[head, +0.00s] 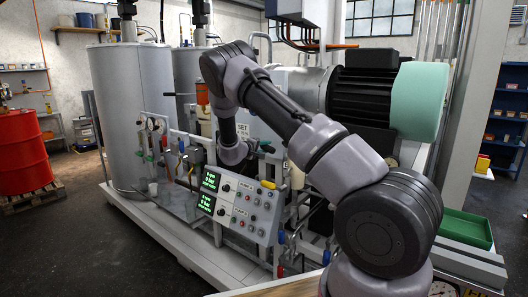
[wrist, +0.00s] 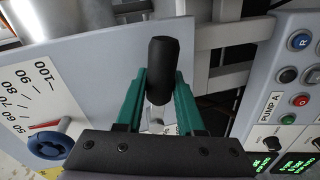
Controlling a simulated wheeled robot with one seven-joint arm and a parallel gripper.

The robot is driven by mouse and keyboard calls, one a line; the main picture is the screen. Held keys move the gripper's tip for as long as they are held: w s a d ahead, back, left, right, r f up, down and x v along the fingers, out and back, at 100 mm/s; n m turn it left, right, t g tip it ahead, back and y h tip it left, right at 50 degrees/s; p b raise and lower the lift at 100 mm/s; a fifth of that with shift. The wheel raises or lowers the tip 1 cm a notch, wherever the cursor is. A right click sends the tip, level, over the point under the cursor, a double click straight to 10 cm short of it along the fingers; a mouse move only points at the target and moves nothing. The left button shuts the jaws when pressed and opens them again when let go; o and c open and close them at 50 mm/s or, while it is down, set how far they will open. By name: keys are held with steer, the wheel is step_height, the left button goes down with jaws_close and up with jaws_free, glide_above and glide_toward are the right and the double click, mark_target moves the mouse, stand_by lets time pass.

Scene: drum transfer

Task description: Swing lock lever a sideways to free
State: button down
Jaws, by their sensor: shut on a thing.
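In the wrist view, a black rounded lever handle (wrist: 162,62), which I take to be lock lever a, stands between the two green fingers of my gripper (wrist: 161,80). The fingers are shut on it from both sides. The lever's lower end and pivot are largely hidden by the fingers and the dark gripper body. In the head view, my arm reaches over to the pump skid and its wrist ends above the control panel (head: 240,207). The fingers and the lever cannot be made out there.
A scale plate (wrist: 85,80) with a red pointer and blue knob (wrist: 48,148) lies left of my gripper. The panel with PUMP A buttons (wrist: 296,90) is at the right. A tall tank (head: 128,115), red drum (head: 22,150) and green tray (head: 464,228) stand around.

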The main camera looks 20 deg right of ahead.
steer(key=shift+r+n+g, duration=0.3)
steer(key=shift+r+n, duration=0.35)
steer(key=shift+n, duration=0.35)
steer(key=c, duration=0.5)
jaws_free()
steer(key=shift+r, duration=0.1)
steer(key=shift+s, duration=0.1)
steer(key=v, duration=1)
steer(key=shift+s+a, duration=0.2)
steer(key=shift+a, duration=0.15)
